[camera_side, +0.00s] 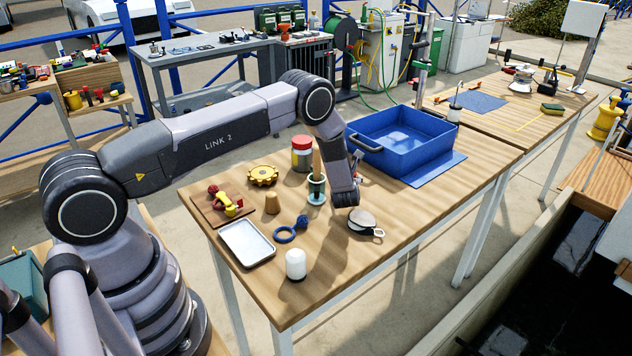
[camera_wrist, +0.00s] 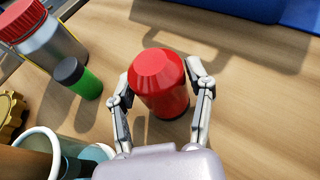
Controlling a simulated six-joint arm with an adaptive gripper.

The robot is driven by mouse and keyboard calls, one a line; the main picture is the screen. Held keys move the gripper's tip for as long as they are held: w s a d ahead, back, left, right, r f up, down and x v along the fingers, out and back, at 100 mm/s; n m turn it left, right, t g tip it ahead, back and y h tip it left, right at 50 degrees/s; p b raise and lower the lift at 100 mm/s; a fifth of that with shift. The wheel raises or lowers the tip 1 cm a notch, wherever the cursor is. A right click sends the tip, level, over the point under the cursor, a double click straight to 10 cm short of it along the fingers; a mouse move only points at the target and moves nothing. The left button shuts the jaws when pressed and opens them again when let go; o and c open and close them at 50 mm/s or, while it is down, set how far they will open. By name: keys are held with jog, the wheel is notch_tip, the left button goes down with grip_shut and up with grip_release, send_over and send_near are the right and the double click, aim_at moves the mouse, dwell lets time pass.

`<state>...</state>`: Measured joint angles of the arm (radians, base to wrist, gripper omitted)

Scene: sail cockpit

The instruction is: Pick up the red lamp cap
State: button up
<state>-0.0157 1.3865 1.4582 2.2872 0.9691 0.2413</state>
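The red lamp cap (camera_wrist: 159,82) stands upright on the wooden table in the wrist view, between the two fingers of my gripper (camera_wrist: 158,76). The fingers are spread, one on each side of it, with narrow gaps along their lower parts. Whether the fingertips touch the cap is hard to tell. In the side view my gripper (camera_side: 352,192) points down low over the table, and the cap is mostly or wholly hidden by it.
A red-lidded jar (camera_wrist: 42,42) and a green bottle with a dark cap (camera_wrist: 78,78) stand left of the cap. A round holder with a wooden handle (camera_side: 317,188) is close beside my gripper. A blue tub (camera_side: 405,152) stands behind; a shackle block (camera_side: 363,221) lies in front.

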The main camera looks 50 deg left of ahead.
jog(key=c, duration=0.7)
